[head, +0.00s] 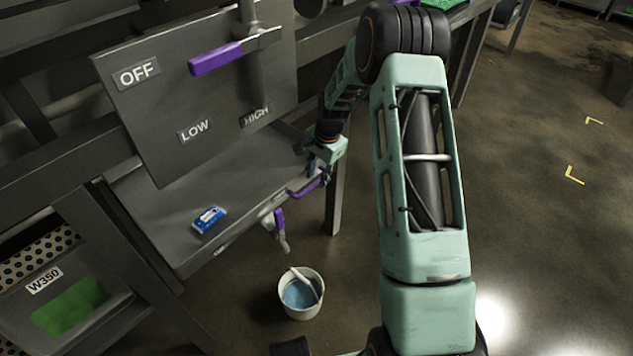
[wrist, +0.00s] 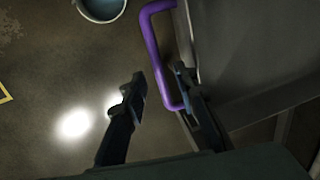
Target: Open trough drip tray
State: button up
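The grey metal drip tray (head: 165,212) has a wide flat surface under the grey control panel. Its purple handle (head: 309,188) is at the front right of the tray. The handle shows as a bent purple bar (wrist: 155,48) against the grey front face in the wrist view. My gripper (head: 313,171) is at this handle. In the wrist view the fingers (wrist: 160,76) are apart, with the purple bar between them. I cannot tell whether either finger touches the bar. The inside of the tray is not visible.
A blue packet (head: 209,220) lies on the tray surface. A purple-gripped valve (head: 281,228) hangs below the front edge. A white bucket (head: 301,300) with blue liquid stands on the floor below. A panel lever (head: 216,58) is above. Open floor lies to the right.

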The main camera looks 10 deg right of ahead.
jog(key=shift+w+a+f, duration=0.1)
jog(key=shift+w+f, duration=0.05)
jog(key=shift+f, duration=0.6)
jog(key=shift+c, duration=0.5)
grip_shut()
